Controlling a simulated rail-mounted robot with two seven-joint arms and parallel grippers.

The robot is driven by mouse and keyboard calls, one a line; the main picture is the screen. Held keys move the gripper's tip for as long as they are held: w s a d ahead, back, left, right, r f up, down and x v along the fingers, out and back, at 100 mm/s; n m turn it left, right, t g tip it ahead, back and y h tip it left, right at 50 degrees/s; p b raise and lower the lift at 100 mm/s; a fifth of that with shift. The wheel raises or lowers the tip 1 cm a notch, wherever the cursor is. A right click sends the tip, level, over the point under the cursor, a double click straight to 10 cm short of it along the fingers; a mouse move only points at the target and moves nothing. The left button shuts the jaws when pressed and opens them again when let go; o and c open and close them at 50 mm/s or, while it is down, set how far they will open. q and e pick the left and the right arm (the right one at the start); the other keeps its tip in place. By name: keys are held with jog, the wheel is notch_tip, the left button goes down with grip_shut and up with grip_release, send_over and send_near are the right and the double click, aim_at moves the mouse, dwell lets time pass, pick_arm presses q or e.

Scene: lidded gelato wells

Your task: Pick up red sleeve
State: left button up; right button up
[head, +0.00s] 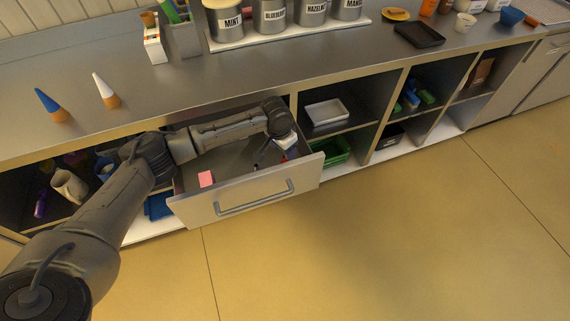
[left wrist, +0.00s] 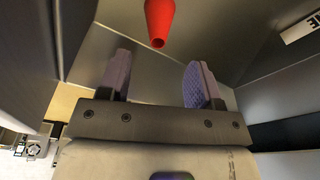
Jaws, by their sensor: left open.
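The red sleeve (left wrist: 159,22) is a small red cone shape in the left wrist view. It is at the top of the picture, beyond and roughly between the two fingertips, not touching them. My left gripper (left wrist: 158,78) is open, with its two purple-grey padded fingers apart and nothing between them. In the head view my left arm reaches over the open drawer (head: 243,199), with its wrist above the drawer's right part. The fingers are mostly hidden there. A small red patch (head: 288,155) shows just below the wrist, too small to identify. My right gripper is not in view.
Drawer walls surround the left gripper closely. Two cones, blue-tipped (head: 52,105) and white-tipped (head: 105,91), stand on the counter (head: 250,75). Labelled tubs (head: 270,16) line its back. Open shelves (head: 345,140) lie right.

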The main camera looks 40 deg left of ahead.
pick_arm(q)
notch_tip(320, 180, down, 5)
jog(key=shift+w+d+r+b, duration=0.15)
jog(key=shift+b, duration=0.9)
jog(key=c, duration=0.8)
